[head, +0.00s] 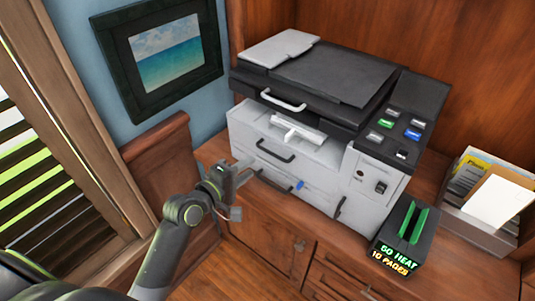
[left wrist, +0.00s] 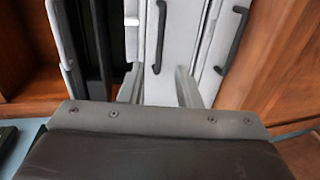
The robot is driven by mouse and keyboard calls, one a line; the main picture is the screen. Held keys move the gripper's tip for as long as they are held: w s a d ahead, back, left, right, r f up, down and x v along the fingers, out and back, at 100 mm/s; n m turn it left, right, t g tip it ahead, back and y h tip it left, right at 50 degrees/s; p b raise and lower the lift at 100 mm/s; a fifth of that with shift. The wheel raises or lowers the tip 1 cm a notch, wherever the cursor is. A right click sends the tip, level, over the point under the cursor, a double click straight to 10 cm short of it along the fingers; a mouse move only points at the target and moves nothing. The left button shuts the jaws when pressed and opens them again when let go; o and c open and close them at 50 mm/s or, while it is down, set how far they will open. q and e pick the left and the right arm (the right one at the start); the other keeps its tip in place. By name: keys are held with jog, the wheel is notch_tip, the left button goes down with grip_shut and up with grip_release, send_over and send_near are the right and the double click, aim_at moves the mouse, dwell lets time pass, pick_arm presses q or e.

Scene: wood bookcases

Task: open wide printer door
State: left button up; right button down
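The printer (head: 310,165) is grey and black and stands on the wood counter. Its wide front door (head: 250,135) looks shut and carries a black bar handle (head: 275,152); this handle also shows in the left wrist view (left wrist: 160,35). My left gripper (head: 245,174) is in front of the printer's left front side, below and left of that handle. In the left wrist view its two fingers (left wrist: 159,88) are apart, with the handle lined up between them but farther off. Nothing is held. My right gripper is out of view.
A lower black handle (left wrist: 235,40) sits on the panel below. A paper tray (head: 480,210) and a black box with lit text (head: 405,240) stand to the right. A framed picture (head: 165,55) hangs at left. Room in front of the printer is free.

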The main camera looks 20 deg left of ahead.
pick_arm(q)
jog(key=x, duration=0.9)
jog(key=shift+w, duration=0.1)
grip_shut()
